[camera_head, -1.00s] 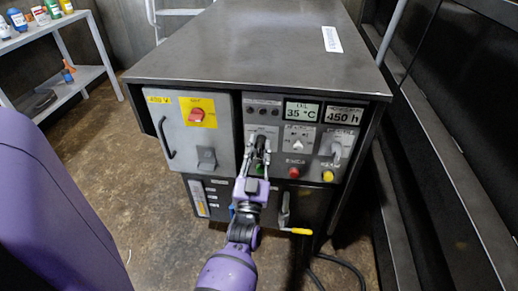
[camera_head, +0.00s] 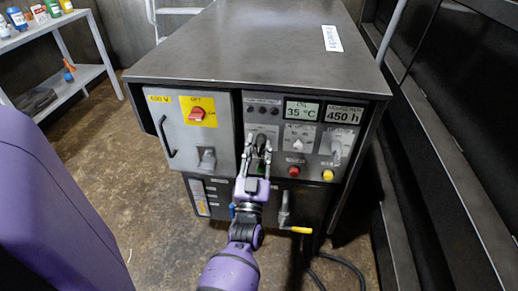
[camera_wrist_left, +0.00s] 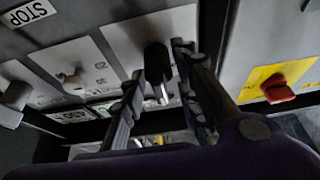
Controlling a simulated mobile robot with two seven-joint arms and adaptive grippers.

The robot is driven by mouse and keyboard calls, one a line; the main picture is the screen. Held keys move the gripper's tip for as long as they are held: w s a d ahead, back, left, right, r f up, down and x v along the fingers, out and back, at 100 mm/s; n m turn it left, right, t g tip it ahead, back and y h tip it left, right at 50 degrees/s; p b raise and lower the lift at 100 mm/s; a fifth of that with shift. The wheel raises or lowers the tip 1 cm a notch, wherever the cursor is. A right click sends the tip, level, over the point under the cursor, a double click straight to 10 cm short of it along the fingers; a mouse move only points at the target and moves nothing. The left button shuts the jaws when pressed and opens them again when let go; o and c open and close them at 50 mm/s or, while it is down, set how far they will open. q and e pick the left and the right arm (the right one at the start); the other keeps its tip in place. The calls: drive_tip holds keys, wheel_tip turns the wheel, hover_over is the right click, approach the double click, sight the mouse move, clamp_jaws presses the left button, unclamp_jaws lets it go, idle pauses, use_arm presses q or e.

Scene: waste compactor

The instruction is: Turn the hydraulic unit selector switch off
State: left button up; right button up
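The selector switch (camera_head: 262,143) is a black knob on a light plate in the upper middle of the cabinet's control panel. My left gripper (camera_head: 259,146) is at this knob, with one finger on each side of it. The left wrist view shows the black knob (camera_wrist_left: 157,62) between the tips of my left gripper (camera_wrist_left: 160,68). The finger on the right there is very close to the knob; a small gap seems to show on the other side. Contact is not clear. My right gripper is in neither view.
A red rotary switch (camera_head: 197,115) on a yellow plate sits left of the knob. A red button (camera_head: 295,172), a yellow button (camera_head: 328,175) and a grey lever switch (camera_head: 336,152) are to the right. A yellow-handled valve (camera_head: 298,230) sticks out low, beside my forearm.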

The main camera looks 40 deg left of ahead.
use_arm(q)
drive_tip(key=v, duration=1.2)
